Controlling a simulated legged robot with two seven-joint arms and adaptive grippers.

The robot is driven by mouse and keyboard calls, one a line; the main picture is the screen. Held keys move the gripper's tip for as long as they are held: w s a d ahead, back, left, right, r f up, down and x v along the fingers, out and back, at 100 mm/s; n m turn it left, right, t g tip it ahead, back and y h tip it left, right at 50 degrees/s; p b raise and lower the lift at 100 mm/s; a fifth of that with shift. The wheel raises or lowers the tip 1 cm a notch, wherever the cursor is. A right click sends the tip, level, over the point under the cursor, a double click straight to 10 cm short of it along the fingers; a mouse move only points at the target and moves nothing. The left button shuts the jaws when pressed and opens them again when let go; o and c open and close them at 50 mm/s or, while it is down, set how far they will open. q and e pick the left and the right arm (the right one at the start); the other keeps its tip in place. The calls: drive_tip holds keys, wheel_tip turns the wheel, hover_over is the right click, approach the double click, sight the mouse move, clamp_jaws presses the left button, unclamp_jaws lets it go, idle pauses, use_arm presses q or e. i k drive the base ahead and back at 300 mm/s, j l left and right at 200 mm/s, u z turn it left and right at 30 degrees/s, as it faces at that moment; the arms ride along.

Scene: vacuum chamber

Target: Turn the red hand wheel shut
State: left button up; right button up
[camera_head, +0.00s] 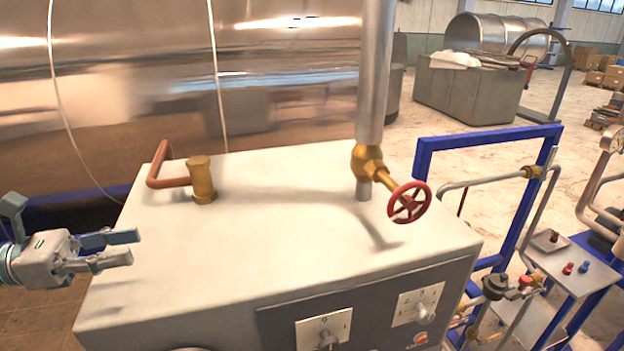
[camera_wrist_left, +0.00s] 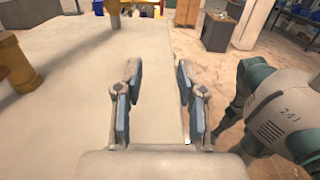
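The red hand wheel (camera_head: 409,202) sits on a brass valve (camera_head: 368,163) on a vertical steel pipe (camera_head: 375,70), at the right side of the white cabinet top (camera_head: 270,235). My left gripper (camera_head: 135,247) is at the left edge of the cabinet, well apart from the wheel, with its fingers spread and nothing between them. In the left wrist view its two fingers (camera_wrist_left: 156,100) are apart over the bare white top. The wheel cannot be made out clearly in the wrist view. My right gripper does not show in the head view.
A brass fitting (camera_head: 201,180) with a red-brown bent handle (camera_head: 160,165) stands at the back left of the cabinet top. Switches (camera_head: 325,330) are on the front panel. A blue frame (camera_head: 425,160) stands right of the cabinet. The top between gripper and wheel is clear.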

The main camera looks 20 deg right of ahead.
sight(408, 202)
drive_tip(key=l, duration=1.55)
